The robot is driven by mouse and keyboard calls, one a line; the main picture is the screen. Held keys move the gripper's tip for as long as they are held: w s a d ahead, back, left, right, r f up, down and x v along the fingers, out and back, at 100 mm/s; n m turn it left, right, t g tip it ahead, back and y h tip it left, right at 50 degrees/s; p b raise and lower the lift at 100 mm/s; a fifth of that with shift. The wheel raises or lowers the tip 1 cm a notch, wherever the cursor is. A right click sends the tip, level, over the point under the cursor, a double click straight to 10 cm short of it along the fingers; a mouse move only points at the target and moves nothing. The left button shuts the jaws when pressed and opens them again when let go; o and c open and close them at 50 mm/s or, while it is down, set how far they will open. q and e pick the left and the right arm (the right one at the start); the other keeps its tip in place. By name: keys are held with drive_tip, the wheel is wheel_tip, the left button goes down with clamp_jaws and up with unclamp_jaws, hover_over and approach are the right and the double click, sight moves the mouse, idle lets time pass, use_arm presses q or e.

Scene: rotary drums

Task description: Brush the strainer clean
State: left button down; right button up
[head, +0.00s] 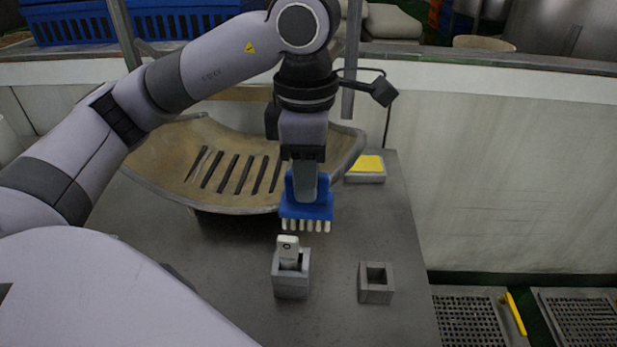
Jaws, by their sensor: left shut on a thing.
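The strainer (163,158) is a curved tan trough with dark slots, resting on the grey table (225,270). My left gripper (306,190) points down in front of the strainer's right part and is shut on a blue brush (307,211). The brush's pale bristles face down. It appears above the table, and I cannot tell whether the bristles touch anything. The gripper and brush hide some of the strainer's slots. My right gripper is not in view.
A grey holder (291,285) with a white device (288,250) in it stands in front of the brush. An empty square holder (376,284) stands to its right. A yellow-topped block (366,167) lies beside the strainer. Metal grates (470,321) lie on the floor at right.

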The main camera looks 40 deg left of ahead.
use_arm(q)
drive_tip(key=shift+r, duration=1.85)
